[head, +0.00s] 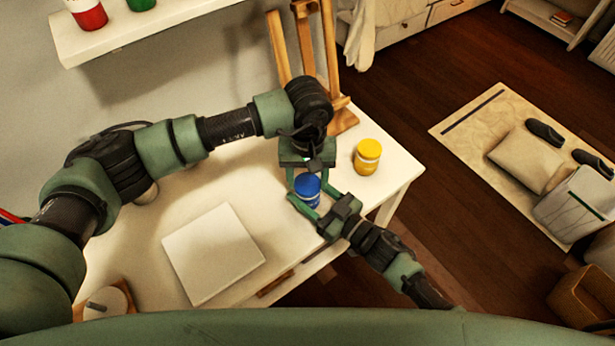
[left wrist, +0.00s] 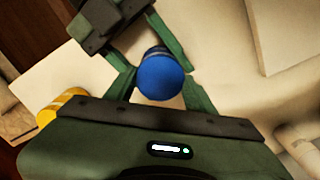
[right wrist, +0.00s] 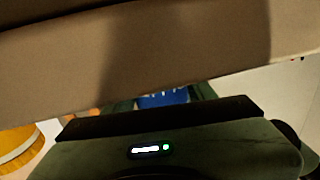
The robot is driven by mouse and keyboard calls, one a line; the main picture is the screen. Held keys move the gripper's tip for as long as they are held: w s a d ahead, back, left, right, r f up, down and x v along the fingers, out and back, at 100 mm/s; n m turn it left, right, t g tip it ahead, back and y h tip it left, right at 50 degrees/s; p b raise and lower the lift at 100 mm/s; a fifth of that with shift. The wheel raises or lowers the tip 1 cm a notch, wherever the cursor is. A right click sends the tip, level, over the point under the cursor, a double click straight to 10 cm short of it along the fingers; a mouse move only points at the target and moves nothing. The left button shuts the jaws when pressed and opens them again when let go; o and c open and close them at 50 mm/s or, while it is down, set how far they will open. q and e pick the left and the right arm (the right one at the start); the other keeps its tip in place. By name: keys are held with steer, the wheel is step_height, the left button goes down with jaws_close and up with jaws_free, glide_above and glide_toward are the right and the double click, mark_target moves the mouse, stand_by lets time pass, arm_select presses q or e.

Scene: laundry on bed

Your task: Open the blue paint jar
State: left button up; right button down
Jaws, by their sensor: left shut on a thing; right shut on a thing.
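The blue paint jar (head: 307,187) stands upright near the front right edge of the white table, with its blue lid on. My left gripper (head: 309,181) comes from above and is shut on the jar at its lid; the lid also shows between its fingers in the left wrist view (left wrist: 160,76). My right gripper (head: 308,200) reaches in from the front right and is shut around the jar lower down. In the right wrist view only a blue strip of the jar (right wrist: 165,98) shows, behind a pale edge.
A yellow paint jar (head: 367,157) stands close to the right. A wooden easel (head: 305,45) rises behind. A white canvas or panel (head: 212,253) lies on the table (head: 150,240) at left. Red (head: 87,14) and green (head: 141,4) jars are on a wall shelf.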

arm_select(q)
steer(key=n, duration=1.6)
steer(key=shift+r+n, duration=0.1)
steer(key=shift+n, duration=0.2)
steer(key=n, duration=1.4)
steer(key=shift+n, duration=0.4)
steer(key=n, duration=1)
